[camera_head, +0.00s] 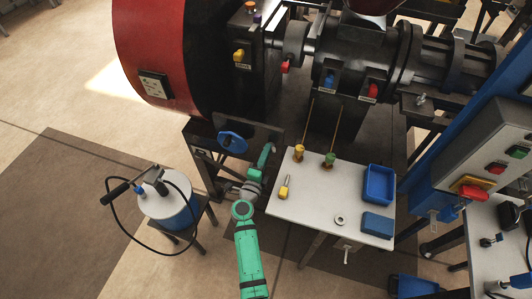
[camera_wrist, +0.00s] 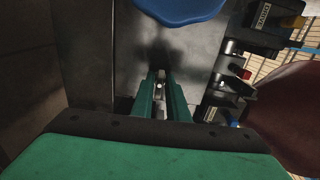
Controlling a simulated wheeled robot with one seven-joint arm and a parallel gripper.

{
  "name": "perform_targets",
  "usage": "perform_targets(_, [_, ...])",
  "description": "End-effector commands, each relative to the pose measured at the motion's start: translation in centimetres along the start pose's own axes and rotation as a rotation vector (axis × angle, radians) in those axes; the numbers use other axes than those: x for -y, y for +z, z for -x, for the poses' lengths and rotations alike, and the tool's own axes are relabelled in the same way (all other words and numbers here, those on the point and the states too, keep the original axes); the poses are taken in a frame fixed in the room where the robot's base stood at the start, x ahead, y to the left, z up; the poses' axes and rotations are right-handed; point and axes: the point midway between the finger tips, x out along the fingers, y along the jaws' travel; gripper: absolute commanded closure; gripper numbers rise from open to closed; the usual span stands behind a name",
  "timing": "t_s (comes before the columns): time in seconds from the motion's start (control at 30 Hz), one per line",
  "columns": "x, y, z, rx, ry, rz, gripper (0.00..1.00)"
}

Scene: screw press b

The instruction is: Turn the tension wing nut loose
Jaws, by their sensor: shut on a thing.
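My gripper (camera_wrist: 161,84) reaches in below the drive housing and is shut. In the wrist view a small pale metal piece (camera_wrist: 158,87) shows between the green fingertips, and it appears to be the tension wing nut. Its wings and stem are mostly hidden by the fingers and shadow, so I cannot tell its angle. In the head view my gripper (camera_head: 267,152) is just right of the blue handwheel (camera_head: 232,142), and the nut is hidden there. The handwheel also shows at the top of the wrist view (camera_wrist: 180,8), close above the fingers.
A white table (camera_head: 300,210) stands right of my arm, with a blue bin (camera_head: 379,184), a yellow-handled tool (camera_head: 284,188) and a ring (camera_head: 340,219). A grease pail (camera_head: 165,208) with a hose stands on a stool at the left. The red guard (camera_head: 150,50) rises behind.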

Motion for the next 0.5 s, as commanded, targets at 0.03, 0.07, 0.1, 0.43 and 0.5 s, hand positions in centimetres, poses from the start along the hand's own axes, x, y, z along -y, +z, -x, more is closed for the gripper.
perform_targets(0.03, [0.02,0.27,0.08,0.006,-0.001,0.042,1.0])
perform_targets(0.07, [0.0,0.28,0.09,0.006,-0.001,0.071,1.0])
perform_targets(0.1, [-0.03,0.28,0.1,0.006,-0.001,0.109,1.0])
perform_targets(0.43, [-0.29,0.3,0.15,0.007,-0.002,0.422,1.0])
perform_targets(0.5, [-0.35,0.3,0.16,0.007,-0.002,0.486,1.0])
